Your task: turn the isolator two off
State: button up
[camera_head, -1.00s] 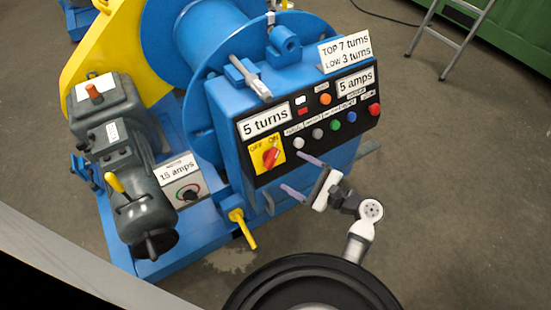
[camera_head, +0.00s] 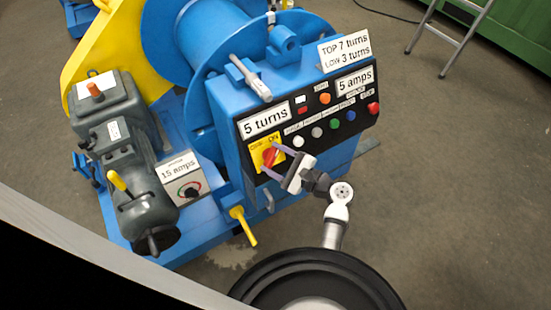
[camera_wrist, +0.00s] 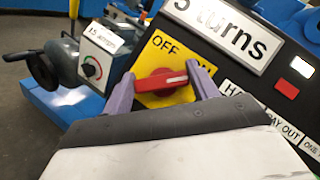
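The isolator is a red rotary handle (camera_wrist: 160,82) on a yellow plate (camera_wrist: 156,52) marked OFF and ON. In the wrist view the handle lies roughly level, with its white mark toward the ON side. In the head view the yellow plate (camera_head: 256,156) sits at the lower left of the black panel, partly covered by my fingers. My gripper (camera_wrist: 160,72) is open, its two purple fingers apart, one at each end of the handle. Whether they touch it I cannot tell. My gripper also shows in the head view (camera_head: 273,160), right in front of the plate.
The black panel (camera_head: 333,131) carries several buttons and lamps right of the isolator, with a "5 turns" label (camera_head: 265,120) above it. A small grey box with a dial (camera_head: 189,190) stands to the left. A yellow lever (camera_head: 243,226) sticks out below.

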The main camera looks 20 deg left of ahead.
jog(key=c, duration=0.4)
jog(key=shift+r+n, duration=0.1)
jog(key=shift+n, duration=0.4)
jog(key=shift+n+g+h+p, duration=0.7)
jog(key=shift+n+h+p, duration=0.6)
jog(key=shift+n, duration=1.35)
jog(key=shift+n+g+h+p, duration=0.8)
jog(key=shift+n+h, duration=0.85)
jog(key=shift+n, duration=1.05)
jog(key=shift+n+g+h+p, duration=0.6)
jog(key=shift+n+h+p, duration=0.75)
jog(key=shift+n, duration=1.3)
jog(key=o, duration=1)
